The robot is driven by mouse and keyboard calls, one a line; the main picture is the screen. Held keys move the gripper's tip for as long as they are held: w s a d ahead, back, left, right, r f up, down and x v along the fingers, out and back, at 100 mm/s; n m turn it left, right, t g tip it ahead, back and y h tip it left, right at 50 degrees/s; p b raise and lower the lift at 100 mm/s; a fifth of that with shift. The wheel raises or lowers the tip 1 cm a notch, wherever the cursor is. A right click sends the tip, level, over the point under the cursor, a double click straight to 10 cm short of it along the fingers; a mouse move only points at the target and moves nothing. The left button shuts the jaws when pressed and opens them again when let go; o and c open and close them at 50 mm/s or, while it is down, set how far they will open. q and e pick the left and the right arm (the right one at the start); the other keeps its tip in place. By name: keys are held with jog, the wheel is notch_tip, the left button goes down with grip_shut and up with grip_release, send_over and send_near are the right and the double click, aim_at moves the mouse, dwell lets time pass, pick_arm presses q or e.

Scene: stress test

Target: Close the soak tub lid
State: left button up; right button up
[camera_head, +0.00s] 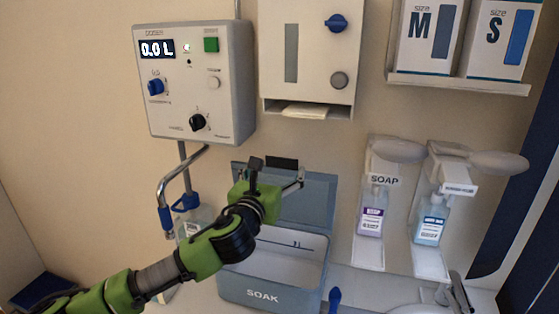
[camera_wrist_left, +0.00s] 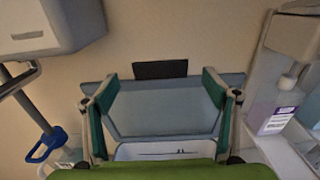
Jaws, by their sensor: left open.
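The soak tub (camera_head: 262,295) is a blue-grey box with a SOAK label and a pale inside. Its lid (camera_head: 318,200) stands raised at the back, against the wall side, with a dark tab (camera_head: 283,163) at its top edge. My left gripper (camera_head: 278,172) is open and empty above the tub, in front of the raised lid. In the left wrist view the lid (camera_wrist_left: 165,110) shows between my spread fingers, and the dark tab (camera_wrist_left: 160,69) lies just beyond them. I cannot tell whether a finger touches the lid. My right gripper is not seen.
A doser box (camera_head: 195,85) with a bent metal spout hangs at the upper left. A towel dispenser (camera_head: 308,60) is above the tub. Soap dispensers (camera_head: 370,220) stand to the right. A blue-handled object (camera_head: 335,298) is beside the tub. A grey fitting (camera_head: 458,292) is at lower right.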

aim_at(281, 161)
pick_arm(q)
jog(key=shift+w+d+r, duration=0.15)
jog(key=shift+w, duration=0.85)
jog(key=shift+w+d+p, duration=0.15)
jog(key=shift+w+p, duration=0.15)
jog(key=shift+w, duration=0.35)
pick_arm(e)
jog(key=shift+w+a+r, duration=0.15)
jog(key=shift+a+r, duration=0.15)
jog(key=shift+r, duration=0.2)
